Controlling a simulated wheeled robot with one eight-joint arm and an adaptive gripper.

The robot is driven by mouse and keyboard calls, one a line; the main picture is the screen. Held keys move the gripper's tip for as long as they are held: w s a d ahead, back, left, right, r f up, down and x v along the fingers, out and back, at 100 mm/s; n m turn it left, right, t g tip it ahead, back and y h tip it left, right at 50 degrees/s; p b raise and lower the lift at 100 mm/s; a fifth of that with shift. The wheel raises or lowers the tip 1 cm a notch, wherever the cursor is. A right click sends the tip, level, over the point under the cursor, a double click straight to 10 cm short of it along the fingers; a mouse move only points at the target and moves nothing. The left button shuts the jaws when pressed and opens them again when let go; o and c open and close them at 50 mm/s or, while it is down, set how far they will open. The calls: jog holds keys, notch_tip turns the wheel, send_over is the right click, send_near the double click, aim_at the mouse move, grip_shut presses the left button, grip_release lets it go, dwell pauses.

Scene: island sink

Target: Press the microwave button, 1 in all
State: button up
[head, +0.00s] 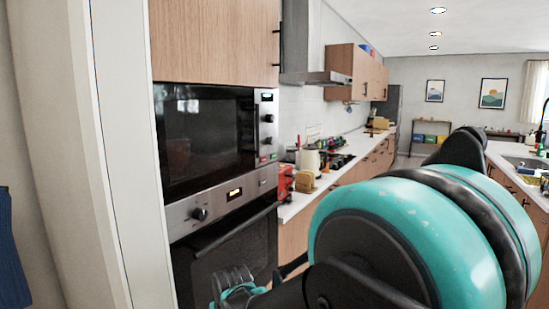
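The built-in microwave (205,135) is in the wall unit at the left of the head view, with a dark glass door that looks shut. Its control strip on the right has a small green display, round knobs, a red button (263,159) and a green button (273,156) near the bottom. My gripper (232,283) shows small and partly cut off at the bottom edge, in front of the lower oven and below the microwave. It appears apart from the buttons. Its fingers are too unclear to tell whether they are open or shut.
A black oven (230,255) with a knob and bar handle sits below the microwave. My large teal and black arm joint fills the lower right and hides much of the floor. The counter (305,200) beyond holds a red appliance and kettle. A white panel edge stands at left.

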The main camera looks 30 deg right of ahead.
grip_shut()
dwell(1.4)
